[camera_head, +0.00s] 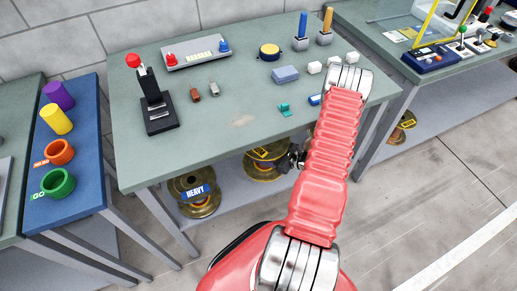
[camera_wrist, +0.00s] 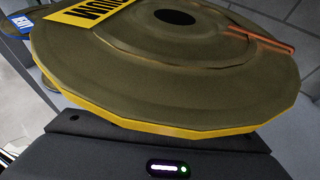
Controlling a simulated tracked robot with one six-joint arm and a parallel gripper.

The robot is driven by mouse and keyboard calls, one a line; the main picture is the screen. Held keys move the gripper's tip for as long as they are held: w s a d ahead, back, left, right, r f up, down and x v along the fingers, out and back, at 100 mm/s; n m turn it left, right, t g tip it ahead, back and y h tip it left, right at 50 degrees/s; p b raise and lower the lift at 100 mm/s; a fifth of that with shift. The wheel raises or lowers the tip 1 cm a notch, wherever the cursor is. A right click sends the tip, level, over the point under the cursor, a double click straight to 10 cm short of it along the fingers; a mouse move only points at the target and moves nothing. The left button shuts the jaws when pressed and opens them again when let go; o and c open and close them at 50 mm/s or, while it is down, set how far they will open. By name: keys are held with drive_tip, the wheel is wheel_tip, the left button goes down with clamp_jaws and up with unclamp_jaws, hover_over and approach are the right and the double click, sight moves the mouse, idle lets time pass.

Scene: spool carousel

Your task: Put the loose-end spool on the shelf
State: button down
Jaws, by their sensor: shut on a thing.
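A dull gold spool with a yellow rim and a yellow label (camera_head: 262,170) is under the tabletop, at the lower shelf (camera_head: 228,205). In the wrist view the spool (camera_wrist: 190,95) fills most of the picture, and copper-coloured loose strands (camera_wrist: 260,40) lie across its right side. Its label lettering is upside down and partly cut off. My gripper (camera_head: 291,160) is shut on the spool's near right edge; the arm and tabletop hide part of the grip. I cannot tell whether the spool rests on the shelf or hangs just above it.
A spool with a blue HEAVY label (camera_head: 197,206) stands to the left on the lower shelf. Another spool (camera_head: 402,126) is under the right table. The tabletop (camera_head: 225,105) overhangs the shelf, and table legs (camera_head: 166,222) stand close by. Floor at the right is clear.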

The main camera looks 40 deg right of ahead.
drive_tip(key=shift+f, duration=2.25)
drive_tip(key=shift+f, duration=2.05)
drive_tip(key=shift+f, duration=0.1)
drive_tip(key=c, duration=0.6)
unclamp_jaws()
drive_tip(key=shift+f, duration=0.1)
drive_tip(key=shift+o, duration=0.2)
drive_tip(key=v, duration=1.2)
drive_tip(key=shift+s, duration=0.2)
